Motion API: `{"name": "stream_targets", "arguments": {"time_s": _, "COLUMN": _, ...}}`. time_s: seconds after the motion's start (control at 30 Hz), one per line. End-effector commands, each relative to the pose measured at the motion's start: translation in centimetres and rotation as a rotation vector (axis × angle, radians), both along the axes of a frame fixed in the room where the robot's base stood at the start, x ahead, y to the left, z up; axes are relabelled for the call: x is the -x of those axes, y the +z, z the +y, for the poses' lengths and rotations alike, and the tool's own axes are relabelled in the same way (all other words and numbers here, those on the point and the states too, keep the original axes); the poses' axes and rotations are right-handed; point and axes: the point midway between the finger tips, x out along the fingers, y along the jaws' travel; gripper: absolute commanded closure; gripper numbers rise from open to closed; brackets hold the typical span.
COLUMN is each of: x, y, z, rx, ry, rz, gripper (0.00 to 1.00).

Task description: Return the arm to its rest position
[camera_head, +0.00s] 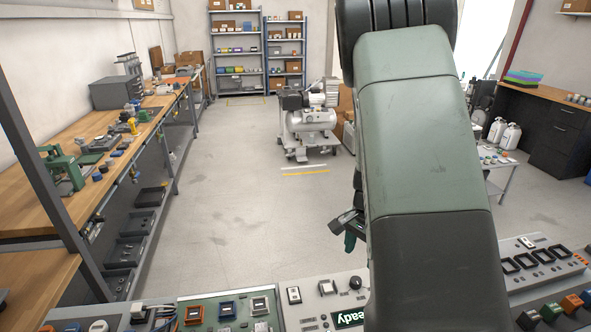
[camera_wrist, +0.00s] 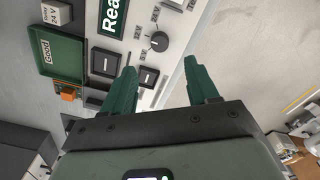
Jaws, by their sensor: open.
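My gripper shows in the wrist view (camera_wrist: 163,88) with its two green fingers spread apart and nothing between them. In the head view my green and black arm rises through the right of the middle and hides much behind it. A part of my gripper (camera_head: 349,236) shows at the arm's left edge, above the control panel (camera_head: 275,300). In the wrist view the panel's black knob (camera_wrist: 159,41) and dark square switches lie beyond the fingers, apart from them as far as I can tell.
A "Ready" display (camera_head: 348,318) and a round black knob (camera_head: 354,283) sit on the panel. A workbench (camera_head: 60,190) with tools runs along the left. A compressor (camera_head: 311,118) stands on the floor. Shelves (camera_head: 237,50) are at the back. The middle floor is clear.

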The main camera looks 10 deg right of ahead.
Motion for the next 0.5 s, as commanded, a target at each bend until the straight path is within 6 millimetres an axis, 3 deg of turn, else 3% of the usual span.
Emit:
{"name": "stream_targets", "arguments": {"time_s": 0.3, "x": 0.1, "y": -6.0, "z": -0.1, "rx": -0.001, "ry": -0.002, "rz": 0.004, "gripper": 0.41}}
{"name": "stream_targets", "arguments": {"time_s": 0.5, "x": 0.1, "y": -8.7, "z": 0.0, "rx": 0.000, "ry": -0.002, "rz": 0.001, "gripper": 0.41}}
